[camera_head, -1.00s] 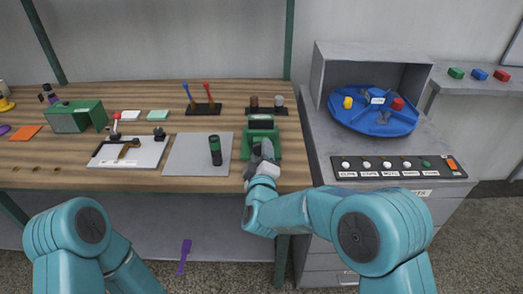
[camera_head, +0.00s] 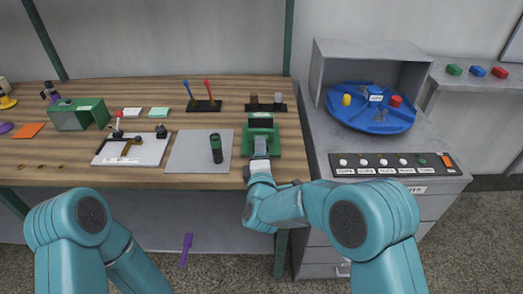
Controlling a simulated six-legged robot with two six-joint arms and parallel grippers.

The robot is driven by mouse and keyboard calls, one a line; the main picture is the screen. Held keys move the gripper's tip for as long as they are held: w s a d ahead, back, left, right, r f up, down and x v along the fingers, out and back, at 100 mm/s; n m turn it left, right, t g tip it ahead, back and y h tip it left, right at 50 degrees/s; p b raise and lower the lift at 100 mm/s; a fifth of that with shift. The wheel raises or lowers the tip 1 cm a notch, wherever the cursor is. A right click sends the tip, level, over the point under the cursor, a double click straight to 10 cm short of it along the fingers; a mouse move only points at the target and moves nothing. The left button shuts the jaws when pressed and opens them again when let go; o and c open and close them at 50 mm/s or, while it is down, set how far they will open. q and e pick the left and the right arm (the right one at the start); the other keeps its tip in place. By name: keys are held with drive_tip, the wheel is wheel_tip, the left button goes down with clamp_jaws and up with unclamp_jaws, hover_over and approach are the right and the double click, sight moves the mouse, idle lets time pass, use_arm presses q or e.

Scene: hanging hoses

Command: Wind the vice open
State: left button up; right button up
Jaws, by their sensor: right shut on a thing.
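The green vice (camera_head: 261,134) stands on the wooden bench near its right end, beside the grey mat. My right gripper (camera_head: 260,160) is at the front of the vice, where the handle lies. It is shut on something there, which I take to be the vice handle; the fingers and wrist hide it. Whether the vice jaws are apart is too small to tell. My left arm (camera_head: 80,225) is folded at the lower left, and its gripper is not in view.
A grey cabinet with a blue turntable (camera_head: 371,119) and a button panel (camera_head: 392,165) is to the right.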

idle(0.5)
drive_tip(key=o, duration=1.1)
drive_tip(key=shift+c, duration=0.2)
drive_tip(key=shift+s, duration=0.1)
drive_tip(key=s+b, duration=0.1)
drive_tip(key=s, duration=1.5)
drive_tip(key=shift+d, duration=0.1)
